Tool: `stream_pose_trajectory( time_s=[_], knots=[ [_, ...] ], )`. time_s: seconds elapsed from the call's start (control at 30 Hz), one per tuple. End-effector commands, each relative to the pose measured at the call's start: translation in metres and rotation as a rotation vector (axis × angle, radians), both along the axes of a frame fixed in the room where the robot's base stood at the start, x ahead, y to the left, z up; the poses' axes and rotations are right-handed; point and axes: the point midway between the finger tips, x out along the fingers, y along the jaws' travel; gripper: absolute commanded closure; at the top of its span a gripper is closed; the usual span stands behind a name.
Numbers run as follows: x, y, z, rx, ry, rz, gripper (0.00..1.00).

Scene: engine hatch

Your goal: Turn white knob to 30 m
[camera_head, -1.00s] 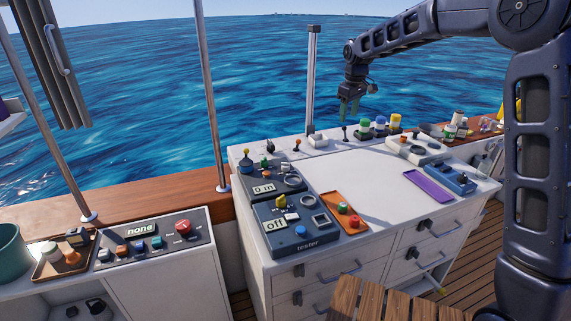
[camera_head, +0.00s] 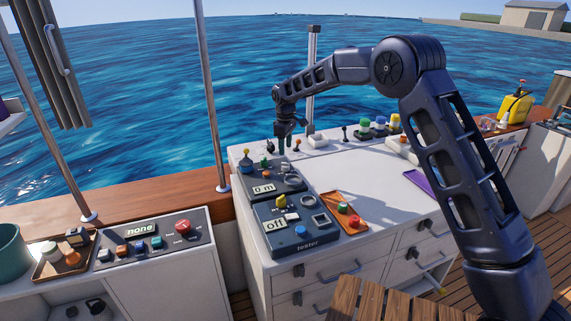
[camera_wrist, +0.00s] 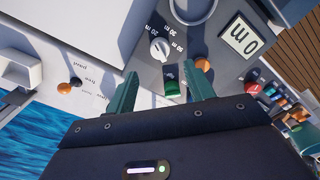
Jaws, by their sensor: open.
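The white knob (camera_wrist: 160,48) sits on a grey panel (camera_wrist: 203,30) in the wrist view, with small metre labels printed around it. A dark green switch (camera_wrist: 172,90) shows between the fingers. In the head view my gripper (camera_head: 283,149) is over the back of this panel, and the knob is small and hard to make out there.
The tester box (camera_head: 296,228), its display reading off, stands in front of the panel. An orange tray (camera_head: 337,224) with red and green knobs lies to its right. A metal post (camera_head: 313,85) rises behind. The middle of the white countertop (camera_head: 365,182) is clear.

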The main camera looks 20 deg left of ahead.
Motion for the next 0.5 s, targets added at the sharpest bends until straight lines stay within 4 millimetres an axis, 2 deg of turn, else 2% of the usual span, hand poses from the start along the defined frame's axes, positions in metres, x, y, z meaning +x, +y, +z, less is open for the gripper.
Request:
stream_pose_trajectory(
  time_s=[0.3,0.5],
  knots=[
    [0.000,-0.001,-0.055,-0.001,0.001,0.000,0.47],
    [0.000,0.000,-0.076,0.000,0.000,-0.001,0.47]
  ],
)
